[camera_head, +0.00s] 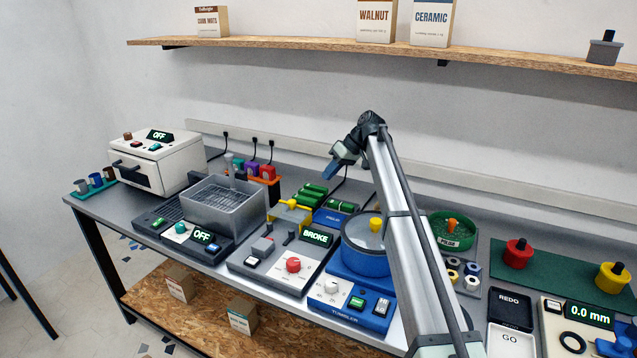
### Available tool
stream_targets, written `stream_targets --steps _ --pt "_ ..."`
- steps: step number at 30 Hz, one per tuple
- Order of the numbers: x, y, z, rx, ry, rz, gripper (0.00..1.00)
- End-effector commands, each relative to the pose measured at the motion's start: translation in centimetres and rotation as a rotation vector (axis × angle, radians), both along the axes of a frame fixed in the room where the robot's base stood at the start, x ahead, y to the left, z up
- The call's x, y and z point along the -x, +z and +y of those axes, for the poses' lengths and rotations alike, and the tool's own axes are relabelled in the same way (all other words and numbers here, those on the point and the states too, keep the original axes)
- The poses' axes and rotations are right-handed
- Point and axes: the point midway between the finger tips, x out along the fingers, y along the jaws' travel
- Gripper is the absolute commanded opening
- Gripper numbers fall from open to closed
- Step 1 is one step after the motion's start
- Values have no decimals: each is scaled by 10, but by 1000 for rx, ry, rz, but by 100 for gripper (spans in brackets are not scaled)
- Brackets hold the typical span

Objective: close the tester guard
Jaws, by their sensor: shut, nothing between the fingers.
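The tester appears to be the grey machine (275,262) at the middle of the bench, with a red knob and a green display reading BROKE. A yellow part (289,215) with a yellow bar on top stands at its back and may be the guard; I cannot tell how far open or shut it is. My gripper (329,174) is shut and empty. It is in the air above and to the right of the yellow part, apart from it, over the green cylinders.
A grey basket machine (222,205) stands left of the tester, and a blue tumbler (364,258) stands right of it. Green cylinders (313,192) lie behind. A wooden shelf (330,47) runs above the bench. My arm hides part of the bench right of the tumbler.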

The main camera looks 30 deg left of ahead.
Motion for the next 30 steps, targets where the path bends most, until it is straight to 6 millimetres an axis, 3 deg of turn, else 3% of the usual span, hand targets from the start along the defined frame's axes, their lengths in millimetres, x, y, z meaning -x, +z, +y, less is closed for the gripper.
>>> stream_targets --steps 16,22,30 --pt "23 -74 49 2 4 -1 0" --pt "47 -74 60 0 4 -3 0" --pt "58 -74 66 1 2 -3 0"
